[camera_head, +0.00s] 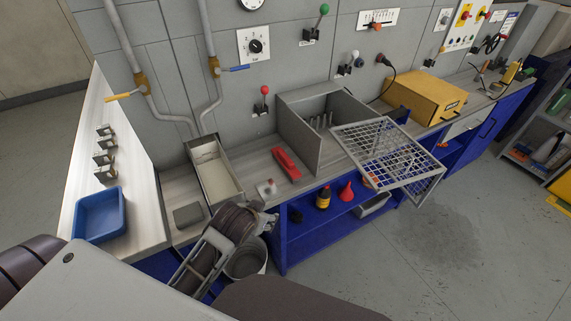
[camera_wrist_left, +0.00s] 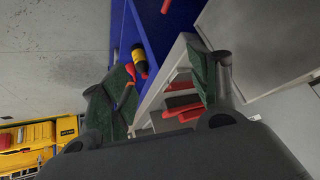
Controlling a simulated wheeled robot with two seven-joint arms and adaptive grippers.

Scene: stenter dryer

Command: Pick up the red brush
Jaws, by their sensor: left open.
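The red brush (camera_head: 286,165) lies on the grey counter, left of the open steel box, in the head view. My left gripper (camera_head: 266,214) is in front of the counter edge, nearer to me than the brush and apart from it. In the left wrist view the gripper (camera_wrist_left: 160,88) is open, with dark green pads on its two fingers. Red parts (camera_wrist_left: 182,102) show between and beyond the fingers; I cannot tell for sure that they are the brush. My right gripper is not in view.
A steel box (camera_head: 299,136) and a wire rack (camera_head: 378,144) stand right of the brush. A yellow-black bottle (camera_head: 323,198) and red funnel (camera_head: 346,191) stand on the blue shelf below. A blue tray (camera_head: 119,231) is left.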

